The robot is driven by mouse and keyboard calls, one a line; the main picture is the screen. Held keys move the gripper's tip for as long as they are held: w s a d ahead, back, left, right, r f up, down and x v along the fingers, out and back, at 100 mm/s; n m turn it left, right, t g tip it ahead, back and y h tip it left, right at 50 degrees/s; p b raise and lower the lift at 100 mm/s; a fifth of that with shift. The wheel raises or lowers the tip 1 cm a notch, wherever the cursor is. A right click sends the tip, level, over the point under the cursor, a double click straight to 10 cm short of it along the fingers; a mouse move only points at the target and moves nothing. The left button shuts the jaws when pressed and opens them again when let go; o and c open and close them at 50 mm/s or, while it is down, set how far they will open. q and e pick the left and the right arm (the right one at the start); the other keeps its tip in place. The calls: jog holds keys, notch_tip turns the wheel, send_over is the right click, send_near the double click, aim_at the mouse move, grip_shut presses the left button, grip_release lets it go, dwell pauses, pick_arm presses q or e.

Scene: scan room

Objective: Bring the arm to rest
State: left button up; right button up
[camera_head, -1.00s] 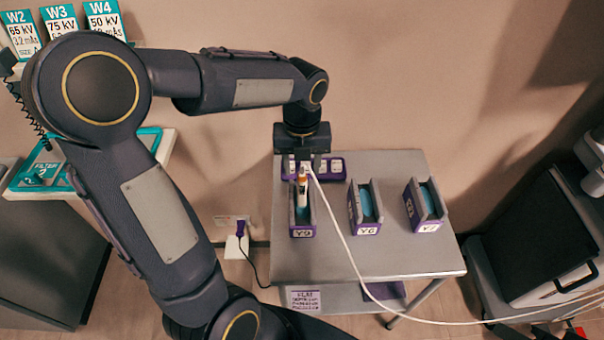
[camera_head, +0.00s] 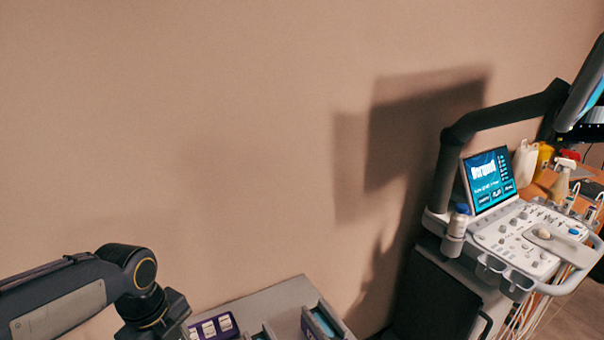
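My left arm (camera_head: 75,295) comes in from the lower left, and its wrist (camera_head: 145,298) bends down beside the grey metal table (camera_head: 265,300). The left gripper's fingertips lie below the bottom edge of the picture, so I cannot see whether they hold anything. My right arm and gripper are not in view.
A purple block with white labels (camera_head: 214,327) and a grey holder with a blue inside (camera_head: 322,322) show on the table. An ultrasound machine with a lit screen (camera_head: 489,180) and control panel (camera_head: 530,238) stands at the right. Bottles (camera_head: 541,160) stand behind it. The wall is bare.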

pick_arm(q)
jog(key=s+d+n+t+h, duration=0.1)
jog(key=s+n, duration=0.5)
jog(key=n, duration=0.6)
jog(key=s+d+n+t+h, duration=0.2)
jog(key=s+n, duration=0.5)
jog(key=n, duration=0.6)
jog(key=shift+d+r+t, duration=0.3)
jog(key=shift+d+t, duration=0.15)
jog(key=shift+t, duration=0.45)
